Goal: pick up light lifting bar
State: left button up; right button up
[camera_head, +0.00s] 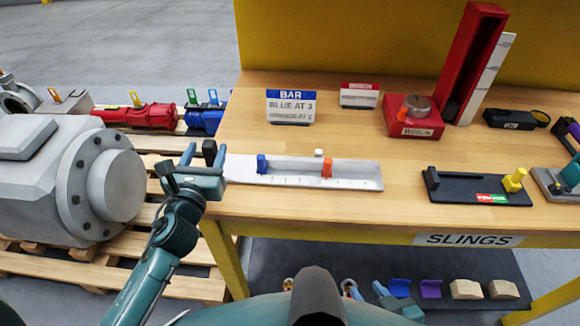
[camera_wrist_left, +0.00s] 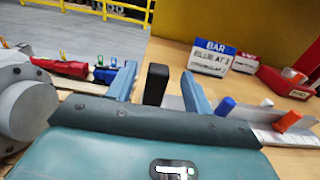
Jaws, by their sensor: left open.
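A long pale bar-like piece (camera_head: 345,183) with scale marks lies near the table's front left edge. It carries a blue block (camera_head: 262,164) and an orange block (camera_head: 327,168). In the left wrist view the blue block (camera_wrist_left: 226,105) and orange block (camera_wrist_left: 289,120) stand to the right of the fingers. My left gripper (camera_head: 205,158) is open at the pale piece's left end. An upright black block (camera_wrist_left: 155,84) shows between its fingers; I cannot tell whether it belongs to the pale piece. A cut-off teal part (camera_head: 571,172) at the right edge may be my right gripper.
A sign (camera_head: 291,106) reads BAR, with BLUE AT 3. A red stand (camera_head: 412,121), a tall red channel (camera_head: 472,60) and a black base with a yellow knob (camera_head: 475,187) share the table. A grey machine (camera_head: 60,185) stands left on pallets.

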aim_at(211, 141)
pick_arm(q)
jog(key=w, duration=0.5)
jog(key=shift+f, duration=0.25)
jog(key=shift+c, duration=0.3)
grip_shut()
jog(key=shift+r, duration=0.15)
